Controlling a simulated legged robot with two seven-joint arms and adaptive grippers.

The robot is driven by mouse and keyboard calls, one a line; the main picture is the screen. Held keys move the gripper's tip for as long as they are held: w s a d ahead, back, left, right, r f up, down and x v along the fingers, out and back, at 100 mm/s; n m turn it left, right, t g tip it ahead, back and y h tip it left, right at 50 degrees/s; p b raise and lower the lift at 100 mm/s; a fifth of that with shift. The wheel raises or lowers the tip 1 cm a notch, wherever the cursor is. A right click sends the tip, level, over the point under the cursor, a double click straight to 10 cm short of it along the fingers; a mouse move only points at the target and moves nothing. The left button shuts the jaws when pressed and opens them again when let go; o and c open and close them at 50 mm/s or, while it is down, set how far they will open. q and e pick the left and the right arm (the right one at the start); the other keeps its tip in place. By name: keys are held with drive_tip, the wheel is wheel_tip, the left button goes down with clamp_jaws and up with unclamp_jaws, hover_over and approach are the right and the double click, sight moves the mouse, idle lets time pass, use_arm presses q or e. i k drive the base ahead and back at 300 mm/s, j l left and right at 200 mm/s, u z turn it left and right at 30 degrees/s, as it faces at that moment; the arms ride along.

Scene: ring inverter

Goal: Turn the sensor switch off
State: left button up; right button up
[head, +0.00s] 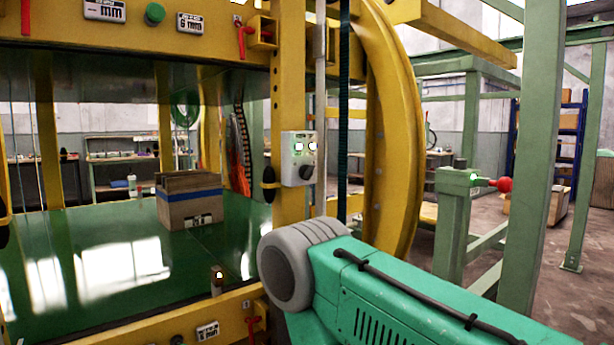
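A small grey control box (299,158) is fixed to the yellow upright post right of the middle. It has two lit lamps on its upper part and a dark rotary knob (306,173) below them. The knob's exact setting is too small to read. No label naming the sensor switch is legible. My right arm, teal with a rounded grey joint, comes in from the lower right, and the joint appears below the box. Neither gripper shows in the head view, and nothing of mine is seen touching the box or knob.
A cardboard box (190,208) sits on the shiny green platform (60,235) inside the yellow frame. A large yellow ring (395,140) stands right of the control box. A green post (452,222) carries a green light and red knob (503,184). A small lit device (217,277) stands at the platform's front edge.

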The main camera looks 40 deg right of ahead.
sight(306, 171)
drive_tip(key=l+z, duration=0.35)
drive_tip(key=i+l+z, duration=0.1)
drive_tip(key=l+z, duration=0.5)
drive_tip(key=z, duration=0.15)
drive_tip(key=i+l+z, duration=0.2)
drive_tip(key=z, duration=0.25)
drive_tip(key=i+l+z, duration=0.15)
drive_tip(key=z, duration=0.3)
drive_tip(key=i+l+u, duration=0.45)
drive_tip(key=l, duration=0.15)
